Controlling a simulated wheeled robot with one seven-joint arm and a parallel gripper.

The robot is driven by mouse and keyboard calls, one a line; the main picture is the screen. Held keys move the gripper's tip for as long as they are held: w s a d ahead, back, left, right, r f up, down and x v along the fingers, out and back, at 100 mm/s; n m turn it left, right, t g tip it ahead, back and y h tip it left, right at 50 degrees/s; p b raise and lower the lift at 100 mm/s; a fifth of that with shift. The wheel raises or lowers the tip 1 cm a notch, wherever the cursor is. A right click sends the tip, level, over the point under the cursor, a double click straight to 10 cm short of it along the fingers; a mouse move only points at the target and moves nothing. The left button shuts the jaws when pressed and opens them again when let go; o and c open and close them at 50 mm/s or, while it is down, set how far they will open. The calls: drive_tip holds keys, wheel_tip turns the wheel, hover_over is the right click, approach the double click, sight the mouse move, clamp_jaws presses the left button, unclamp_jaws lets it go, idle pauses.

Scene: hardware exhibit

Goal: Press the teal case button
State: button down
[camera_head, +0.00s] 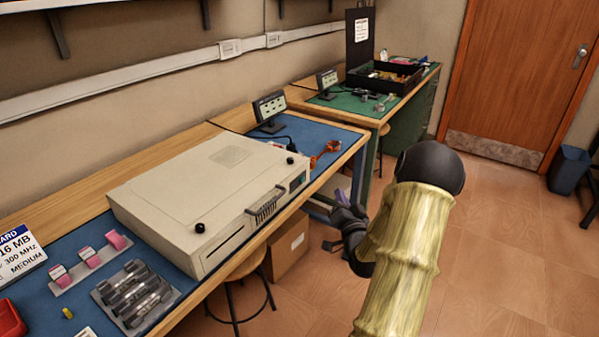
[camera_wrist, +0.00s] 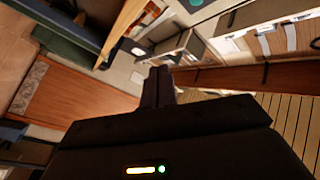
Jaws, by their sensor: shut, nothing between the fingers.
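The beige case (camera_head: 225,165) lies flat on the blue-matted bench. A small dark panel with a teal button (camera_head: 299,181) is on its front face near the right end, right of the handle (camera_head: 265,207). In the wrist view a teal round spot (camera_wrist: 196,3), likely this button, shows at the top edge, partly cut off. My gripper (camera_head: 338,213) is in front of the bench, right of the case and apart from it. In the wrist view the gripper's fingers (camera_wrist: 158,76) are together, with nothing between them.
Black knobs (camera_head: 200,228) stand on the case lid. A stool (camera_head: 243,268) and a cardboard box (camera_head: 289,245) are under the bench edge. A small display (camera_head: 270,108) stands behind the case. A green-topped bench (camera_head: 345,102) is beyond.

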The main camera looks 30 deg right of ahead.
sight(302, 180)
drive_tip(key=shift+w+a, duration=0.65)
drive_tip(key=shift+w, duration=0.7)
drive_tip(key=shift+w+a, duration=0.6)
drive_tip(key=shift+w, duration=0.75)
drive_tip(key=shift+w+a, duration=0.65)
drive_tip(key=shift+w, duration=0.7)
drive_tip(key=shift+w, duration=0.1)
drive_tip(key=shift+w+a, duration=0.2)
drive_tip(key=shift+w, duration=0.05)
drive_tip(key=shift+w+a, duration=0.15)
drive_tip(key=shift+w, duration=0.25)
drive_tip(key=shift+s, duration=0.1)
drive_tip(key=shift+s+d+b, duration=0.3)
drive_tip(key=shift+s+d, duration=0.05)
drive_tip(key=shift+s, duration=0.35)
